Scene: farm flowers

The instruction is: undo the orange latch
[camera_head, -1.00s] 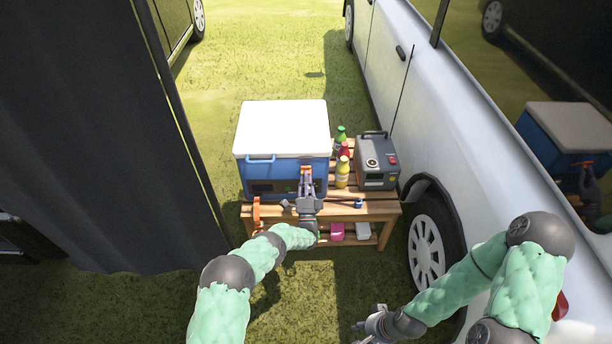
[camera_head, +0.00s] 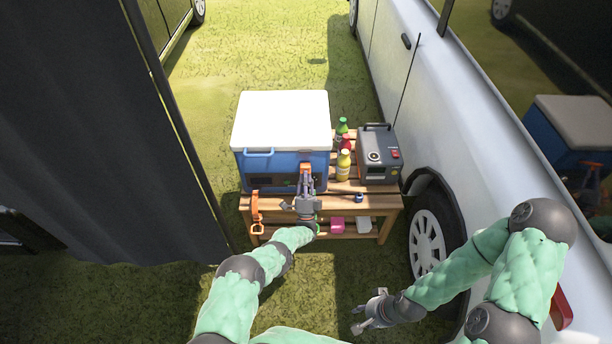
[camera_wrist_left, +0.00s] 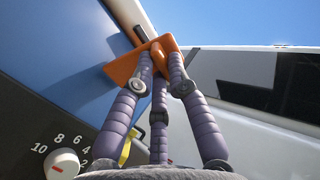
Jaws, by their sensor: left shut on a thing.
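The blue cooler (camera_head: 270,170) with a white lid (camera_head: 282,118) stands on a slatted wooden table. The orange latch (camera_wrist_left: 125,66) is on the cooler's blue front, just below the lid, in the left wrist view. My left gripper (camera_head: 306,178) is at the latch, and in the left wrist view its fingers (camera_wrist_left: 160,62) are shut on the latch's raised middle part. In the head view the gripper mostly hides the latch. My right gripper (camera_head: 366,318) hangs low at the bottom, away from the table; its finger opening is too small to judge.
Several bottles, one a yellow bottle (camera_head: 343,166), and a grey power box (camera_head: 379,158) stand right of the cooler. An orange strap (camera_head: 256,212) hangs at the table's left front. A white van (camera_head: 440,130) stands close on the right, a dark curtain (camera_head: 80,130) on the left.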

